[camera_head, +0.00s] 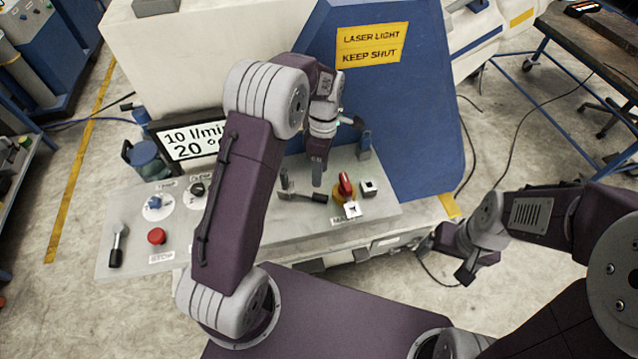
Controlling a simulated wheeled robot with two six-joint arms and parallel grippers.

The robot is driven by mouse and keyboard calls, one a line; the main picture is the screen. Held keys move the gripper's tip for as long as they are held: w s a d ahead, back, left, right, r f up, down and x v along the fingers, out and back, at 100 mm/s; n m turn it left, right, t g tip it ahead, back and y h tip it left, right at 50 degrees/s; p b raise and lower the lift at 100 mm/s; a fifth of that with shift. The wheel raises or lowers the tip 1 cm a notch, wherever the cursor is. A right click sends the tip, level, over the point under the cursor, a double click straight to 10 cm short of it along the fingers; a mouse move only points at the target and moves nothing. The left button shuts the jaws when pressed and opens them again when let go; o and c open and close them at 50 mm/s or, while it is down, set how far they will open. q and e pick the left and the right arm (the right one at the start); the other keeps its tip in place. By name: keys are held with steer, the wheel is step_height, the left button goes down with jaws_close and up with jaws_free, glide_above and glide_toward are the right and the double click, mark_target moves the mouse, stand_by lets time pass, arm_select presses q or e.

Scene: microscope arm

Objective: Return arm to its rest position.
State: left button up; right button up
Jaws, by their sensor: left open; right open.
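My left arm rises in the middle of the view and bends over the control panel (130,253). My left gripper (303,178) points down just above the panel, open and empty as far as I can see. It is close to a black-handled lever (312,197) lying toward the right; whether they touch I cannot tell. My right gripper (450,258) is open at the right, beyond the panel's right edge and away from it. No microscope can be made out. Part of the panel is hidden behind my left arm.
The panel has a red-handled switch (346,186), a red stop button (157,236), a blue knob (154,202) and another black-handled lever (117,246). A display (188,142) stands behind. A blue housing (420,125) bears a yellow laser sign (371,45).

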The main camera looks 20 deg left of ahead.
arm_select(q)
steer(key=shift+w+r, duration=0.1)
steer(key=shift+r, duration=0.3)
steer(key=s+a+r+m+t, duration=0.1)
steer(key=s+r, duration=0.5)
steer(key=s+f+m+t, duration=0.1)
steer(key=s+m, duration=0.3)
steer(key=m, duration=0.4)
steer(key=s+a+f+m+t, duration=0.1)
steer(key=s+f+m, duration=0.3)
steer(key=m, duration=0.5)
steer(key=shift+s+f, duration=0.2)
steer(key=shift+s, duration=0.55)
